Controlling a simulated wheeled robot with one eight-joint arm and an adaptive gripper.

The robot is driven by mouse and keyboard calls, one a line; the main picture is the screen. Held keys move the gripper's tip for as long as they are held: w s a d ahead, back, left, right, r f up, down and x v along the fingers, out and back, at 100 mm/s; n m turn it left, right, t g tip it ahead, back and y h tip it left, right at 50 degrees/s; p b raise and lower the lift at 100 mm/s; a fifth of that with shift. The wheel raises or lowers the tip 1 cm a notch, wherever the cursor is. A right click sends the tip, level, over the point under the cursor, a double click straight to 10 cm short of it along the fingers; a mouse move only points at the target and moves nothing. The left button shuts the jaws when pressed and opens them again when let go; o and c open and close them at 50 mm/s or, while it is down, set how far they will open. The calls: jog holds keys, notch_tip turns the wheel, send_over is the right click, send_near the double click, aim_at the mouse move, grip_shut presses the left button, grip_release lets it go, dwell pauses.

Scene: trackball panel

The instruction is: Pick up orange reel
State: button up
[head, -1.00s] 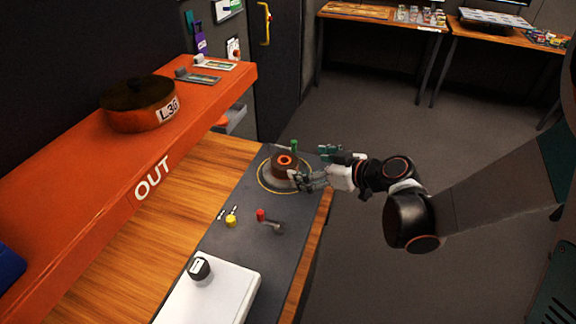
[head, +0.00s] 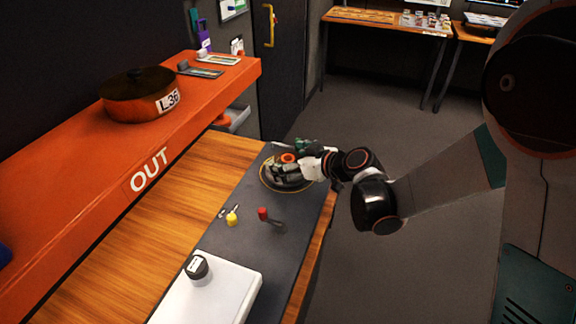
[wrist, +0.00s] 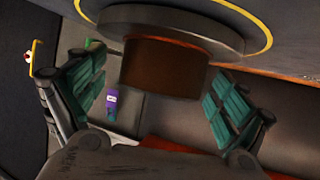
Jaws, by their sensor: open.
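The orange reel (head: 288,157) sits on a round grey base inside a yellow ring on the dark panel. In the head view only its orange top shows between my fingers; the rest is hidden. In the wrist view the reel (wrist: 165,72) is a dark orange-brown cylinder against the grey disc (wrist: 160,28), in the gap between my fingers. My gripper (wrist: 158,92) is open, one finger to each side of the reel, with visible space on both sides. In the head view my gripper (head: 296,160) reaches around the reel from the right.
A red-topped lever (head: 263,214), a yellow knob (head: 232,219) and a white box (head: 215,290) with a black knob (head: 197,267) are on the panel nearer the camera. An orange shelf (head: 215,105) marked OUT runs along the left and carries a round orange-brown container (head: 140,98).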

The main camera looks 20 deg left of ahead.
jog(key=shift+c, duration=0.4)
jog(key=c, duration=1.2)
jog(key=shift+o, duration=0.2)
jog(key=shift+r, duration=0.1)
